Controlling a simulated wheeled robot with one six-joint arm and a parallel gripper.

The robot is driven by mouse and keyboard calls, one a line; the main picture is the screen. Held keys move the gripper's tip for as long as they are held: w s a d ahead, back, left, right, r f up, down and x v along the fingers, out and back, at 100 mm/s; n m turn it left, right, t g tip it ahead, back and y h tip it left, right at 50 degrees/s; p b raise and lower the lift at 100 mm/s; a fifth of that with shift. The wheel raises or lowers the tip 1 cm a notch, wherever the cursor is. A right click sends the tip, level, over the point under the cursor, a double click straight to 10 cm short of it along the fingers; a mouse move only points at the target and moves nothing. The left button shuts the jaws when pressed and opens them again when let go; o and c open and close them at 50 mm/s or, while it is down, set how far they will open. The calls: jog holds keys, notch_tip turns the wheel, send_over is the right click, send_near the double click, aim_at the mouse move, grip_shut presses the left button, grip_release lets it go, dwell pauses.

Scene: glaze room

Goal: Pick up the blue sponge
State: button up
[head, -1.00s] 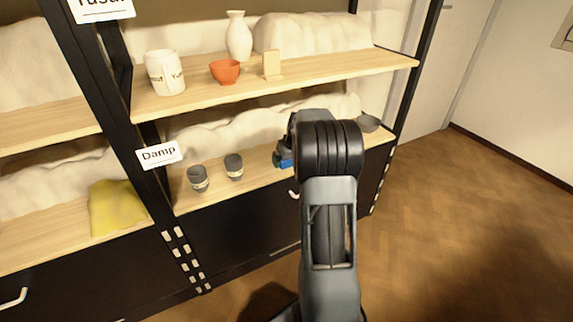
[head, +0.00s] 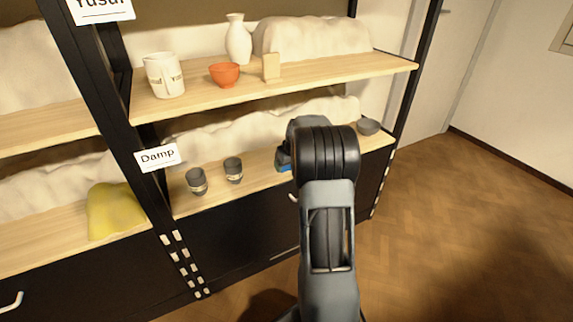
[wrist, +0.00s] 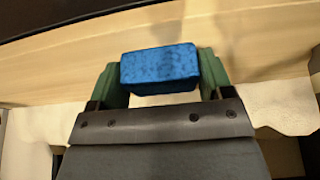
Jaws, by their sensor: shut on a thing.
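The blue sponge (wrist: 160,70) is a speckled block held between the two green fingers of my gripper (wrist: 160,78) in the wrist view. The fingers press on its left and right ends. The wooden shelf board shows behind it. In the head view a small blue part of the sponge (head: 285,167) shows at the lower shelf, left of my arm. My arm hides the rest of it and most of the gripper. I cannot tell whether the sponge touches the shelf.
Two dark cups, one (head: 197,181) and another (head: 233,169), stand left on the lower shelf (head: 215,197). A grey bowl (head: 368,126) sits at its right end. Above, the upper shelf (head: 330,74) holds a white jar (head: 164,74), an orange bowl (head: 224,74) and a white vase (head: 238,40).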

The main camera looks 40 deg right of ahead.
jog(key=shift+r, duration=0.15)
jog(key=shift+r, duration=0.3)
jog(key=r, duration=0.1)
jog(key=r+p, duration=0.1)
jog(key=r, duration=0.1)
jog(key=shift+s+a+r+p, duration=0.1)
jog(key=shift+a+r+p, duration=0.05)
jog(key=shift+a+p, duration=0.2)
jog(key=s+a+r+p, duration=0.4)
jog(key=a+r, duration=0.4)
jog(key=a, duration=0.4)
jog(key=shift+s+a+r, duration=0.15)
jog(key=shift+s+r, duration=0.25)
jog(key=shift+s, duration=0.1)
